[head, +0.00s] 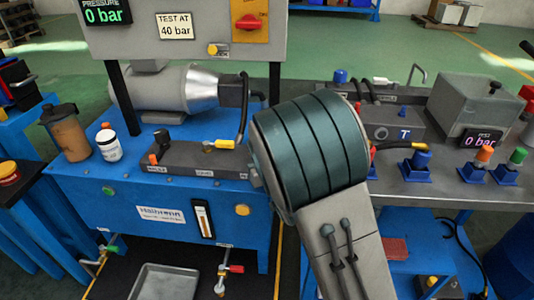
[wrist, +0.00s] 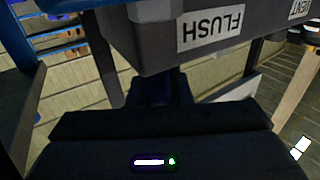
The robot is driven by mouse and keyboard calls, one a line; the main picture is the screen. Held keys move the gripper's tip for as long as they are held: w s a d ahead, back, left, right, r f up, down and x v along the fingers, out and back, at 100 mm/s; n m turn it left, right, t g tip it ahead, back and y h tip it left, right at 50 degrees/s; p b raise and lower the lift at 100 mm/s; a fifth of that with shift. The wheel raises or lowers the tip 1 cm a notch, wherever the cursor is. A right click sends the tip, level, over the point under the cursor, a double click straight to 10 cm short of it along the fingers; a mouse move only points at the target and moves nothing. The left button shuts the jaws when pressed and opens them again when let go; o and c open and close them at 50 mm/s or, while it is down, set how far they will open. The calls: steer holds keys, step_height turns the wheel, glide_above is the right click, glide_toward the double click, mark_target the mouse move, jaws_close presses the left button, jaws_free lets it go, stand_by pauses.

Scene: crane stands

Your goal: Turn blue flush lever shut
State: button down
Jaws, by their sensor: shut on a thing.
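The wrist view shows a grey block with an upside-down FLUSH label (wrist: 210,28) close above my gripper (wrist: 160,98). A dark blue piece (wrist: 158,84), which looks like the blue flush lever, sits at the jaws just under the block. My gripper is shut on it. The lever's outline is dark and mostly covered, so its exact angle cannot be told. In the head view my arm hides my gripper and the lever.
A blue power unit (head: 130,205) with a motor (head: 165,90) stands left. A grey bench (head: 490,190) at right carries a box with a 0 bar display (head: 475,138) and several coloured knobs. A metal tray (head: 165,282) lies low in front.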

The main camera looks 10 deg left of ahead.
stand_by(0.4)
steer(key=c, duration=1.3)
jaws_free()
steer(key=b+v, duration=0.2)
steer(key=v, duration=0.5)
steer(key=shift+d+f, duration=0.1)
steer(key=shift+s+f+b, duration=0.15)
steer(key=shift+s+b, duration=0.05)
steer(key=shift+b, duration=0.55)
steer(key=shift+s+d+b, duration=0.1)
steer(key=shift+s+b, duration=0.05)
steer(key=shift+b, duration=0.9)
steer(key=shift+b+v, duration=2.1)
steer(key=shift+b, duration=1.6)
